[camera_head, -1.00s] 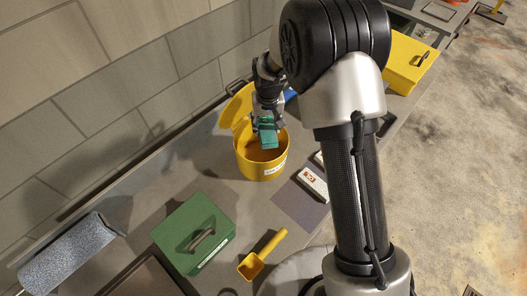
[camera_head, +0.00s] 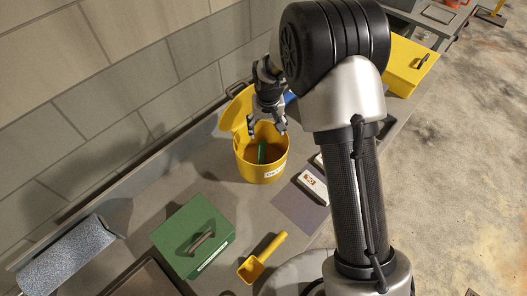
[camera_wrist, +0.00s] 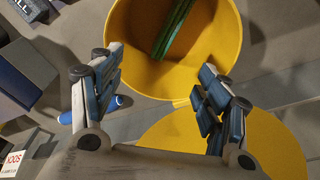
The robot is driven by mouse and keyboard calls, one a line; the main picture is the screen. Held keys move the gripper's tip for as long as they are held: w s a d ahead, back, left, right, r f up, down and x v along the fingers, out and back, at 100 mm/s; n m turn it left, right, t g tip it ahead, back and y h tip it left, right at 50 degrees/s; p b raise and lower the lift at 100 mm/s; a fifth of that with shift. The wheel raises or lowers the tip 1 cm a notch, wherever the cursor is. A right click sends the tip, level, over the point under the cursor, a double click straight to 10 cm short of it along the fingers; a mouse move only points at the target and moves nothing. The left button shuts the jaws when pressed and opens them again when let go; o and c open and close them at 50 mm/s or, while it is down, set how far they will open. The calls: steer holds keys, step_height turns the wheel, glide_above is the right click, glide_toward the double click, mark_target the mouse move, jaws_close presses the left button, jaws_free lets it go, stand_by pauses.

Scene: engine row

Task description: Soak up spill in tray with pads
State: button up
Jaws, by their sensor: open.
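A green pad (camera_head: 262,152) is inside the round yellow bin (camera_head: 262,172); in the wrist view the pad (camera_wrist: 174,28) leans against the inner wall of the bin (camera_wrist: 228,52). The bin's yellow lid (camera_head: 238,108) is swung open on the wall side. My gripper (camera_head: 268,128) is open and empty above the bin; its two spread fingers (camera_wrist: 160,95) frame the rim and lid in the wrist view. A dark tray (camera_head: 148,280) shows partly at the bottom edge; its inside is mostly out of view.
A green box with a handle (camera_head: 193,235), a yellow scoop (camera_head: 262,258) and a grey speckled roll (camera_head: 66,255) lie on the bench. A yellow box (camera_head: 408,66) stands behind my arm. A block wall borders the bench.

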step_height(320, 180, up, 12)
steer(key=s, duration=0.1)
steer(key=shift+s, duration=0.4)
steer(key=shift+d+f, duration=0.1)
steer(key=shift+f, duration=0.05)
